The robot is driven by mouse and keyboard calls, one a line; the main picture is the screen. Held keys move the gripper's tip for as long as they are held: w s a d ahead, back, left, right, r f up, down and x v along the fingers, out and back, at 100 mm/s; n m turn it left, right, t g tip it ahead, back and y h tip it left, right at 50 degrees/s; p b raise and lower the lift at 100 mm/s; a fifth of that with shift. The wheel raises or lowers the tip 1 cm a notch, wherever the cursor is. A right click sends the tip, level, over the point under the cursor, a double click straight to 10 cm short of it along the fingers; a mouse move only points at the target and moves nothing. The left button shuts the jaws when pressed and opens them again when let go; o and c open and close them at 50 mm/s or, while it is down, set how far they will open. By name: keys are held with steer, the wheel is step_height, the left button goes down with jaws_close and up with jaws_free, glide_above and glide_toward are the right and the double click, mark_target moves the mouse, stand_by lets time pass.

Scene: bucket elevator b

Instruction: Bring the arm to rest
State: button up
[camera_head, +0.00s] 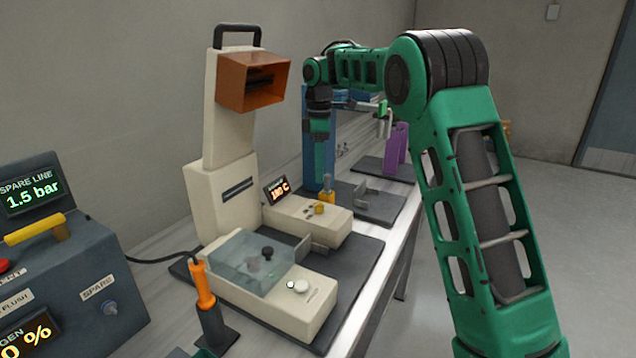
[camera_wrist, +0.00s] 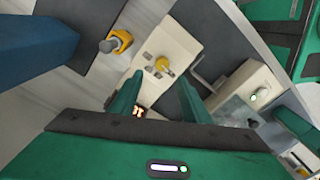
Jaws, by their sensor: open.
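My arm (camera_head: 485,200) is green with dark joints. It rises at the right in the head view and bends over to the left above the bench. My gripper hangs at its far end, in front of a blue column, and the head view shows it small and hard to make out. In the wrist view my gripper (camera_wrist: 161,77) has two green fingers spread apart with nothing held between them. Beyond the fingers lies a cream box with a yellow knob (camera_wrist: 163,65). I cannot tell the exact gap to it.
A tall cream machine with an orange hood (camera_head: 253,82) stands left of my gripper. A cream unit with a clear cover (camera_head: 250,262) and an orange-handled tool (camera_head: 202,285) stand nearer. A blue column (camera_wrist: 35,45) and a purple stand (camera_head: 396,148) are close by. Floor at right is clear.

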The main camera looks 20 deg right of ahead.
steer(key=shift+r, duration=0.35)
steer(key=s+d+r+m, duration=0.1)
steer(key=s+d+m, duration=0.55)
steer(key=s, duration=0.55)
steer(key=s+d+m, duration=0.5)
steer(key=s+d, duration=0.2)
steer(key=s, duration=0.4)
steer(key=s+d+f+m, duration=0.1)
steer(key=s+f+m, duration=0.2)
steer(key=s, duration=0.5)
steer(key=s+d+f+m, duration=0.1)
steer(key=s+f+m, duration=0.2)
steer(key=s, duration=0.6)
steer(key=s+d+f+m, duration=0.2)
steer(key=s+f+m, duration=0.1)
steer(key=s, duration=0.6)
steer(key=shift+s+f+m, duration=0.2)
steer(key=shift+f+m, duration=0.2)
steer(key=shift+m, duration=0.05)
